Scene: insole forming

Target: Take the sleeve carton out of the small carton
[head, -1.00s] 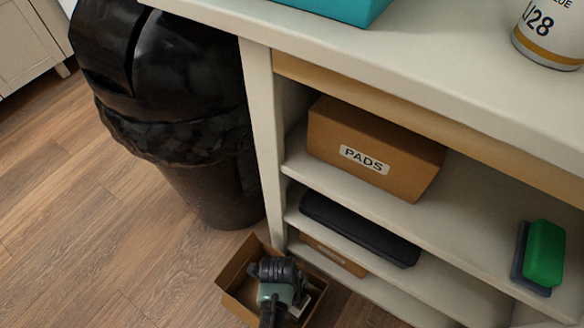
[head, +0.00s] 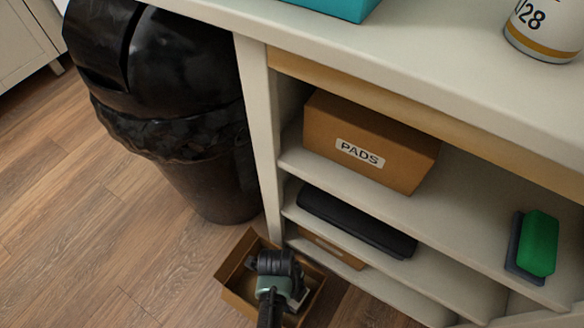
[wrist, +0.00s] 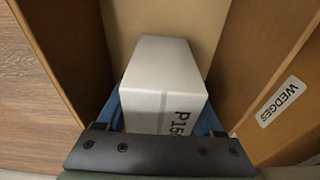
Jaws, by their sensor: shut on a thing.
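The small carton (head: 236,276) is an open brown box on the floor at the foot of the shelf unit. In the wrist view its brown wall (wrist: 66,55) rises on the left of the sleeve carton. The sleeve carton (wrist: 160,82) is a white box with "P15" lettering, partly cut off, between the blue fingers of my gripper (wrist: 163,112). My gripper is shut on it, and the sleeve carton is still down between the small carton's walls. In the head view my arm's end covers most of the small carton's inside, and only a pale bit of the sleeve carton (head: 301,299) shows.
A black bin (head: 200,180) stands behind the small carton. The shelf unit (head: 262,150) rises close on the right, with a PADS box (head: 360,130), a black item (head: 355,222) and a green block (head: 538,245). A WEDGES label (wrist: 283,101) shows on brown cardboard. Floor at left is clear.

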